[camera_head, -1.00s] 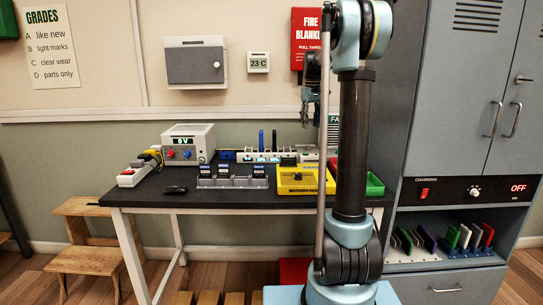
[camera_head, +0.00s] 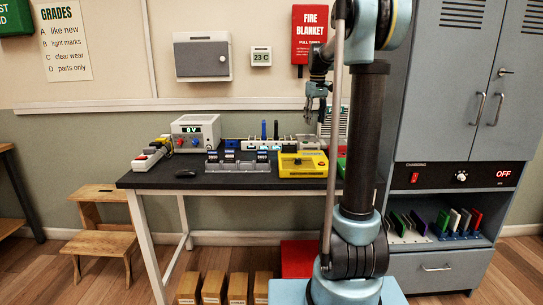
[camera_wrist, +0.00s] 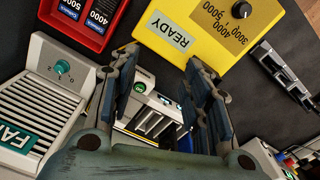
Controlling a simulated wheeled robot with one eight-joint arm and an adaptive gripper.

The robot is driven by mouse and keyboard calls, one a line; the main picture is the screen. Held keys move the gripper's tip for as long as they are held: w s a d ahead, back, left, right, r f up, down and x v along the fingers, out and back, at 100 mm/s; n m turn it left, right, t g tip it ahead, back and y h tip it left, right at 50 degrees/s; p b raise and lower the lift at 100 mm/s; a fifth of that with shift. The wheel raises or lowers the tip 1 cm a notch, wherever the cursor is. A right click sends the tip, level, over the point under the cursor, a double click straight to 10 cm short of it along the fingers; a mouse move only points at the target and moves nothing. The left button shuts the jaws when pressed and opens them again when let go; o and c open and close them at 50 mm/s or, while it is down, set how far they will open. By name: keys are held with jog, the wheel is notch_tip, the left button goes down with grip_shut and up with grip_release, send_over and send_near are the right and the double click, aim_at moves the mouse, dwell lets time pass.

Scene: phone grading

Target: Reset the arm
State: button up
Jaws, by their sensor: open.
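My arm stands upright in the head view and its wrist hangs over the right part of the bench. My gripper (camera_head: 318,92) points down above the bench, open and empty. In the wrist view the two fingers (camera_wrist: 160,88) stand apart, with a grey device with a green light (camera_wrist: 146,86) showing between and beyond them. Nothing is held.
The dark bench (camera_head: 140,180) carries a power supply (camera_head: 196,132), a grey phone rack (camera_head: 238,166) and a yellow box (camera_head: 303,165). A fan box (camera_wrist: 58,85) and red tray (camera_wrist: 78,28) show in the wrist view. A cabinet (camera_head: 440,90) stands right; a stool (camera_head: 100,240) left.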

jog(key=s+f+m+t, duration=0.1)
jog(key=s+f, duration=0.2)
jog(key=s, duration=0.8)
jog(key=s+f+m, duration=0.1)
jog(key=s+f, duration=0.2)
jog(key=s, duration=0.9)
jog(key=s+f+m+t, duration=0.1)
jog(key=s+f+m, duration=0.1)
jog(key=s+f, duration=1.5)
jog(key=shift+s+f, duration=0.4)
jog(key=shift+s, duration=0.15)
jog(key=shift+w+f, duration=0.2)
jog(key=shift+w, duration=0.3)
jog(key=shift+c, duration=1.3)
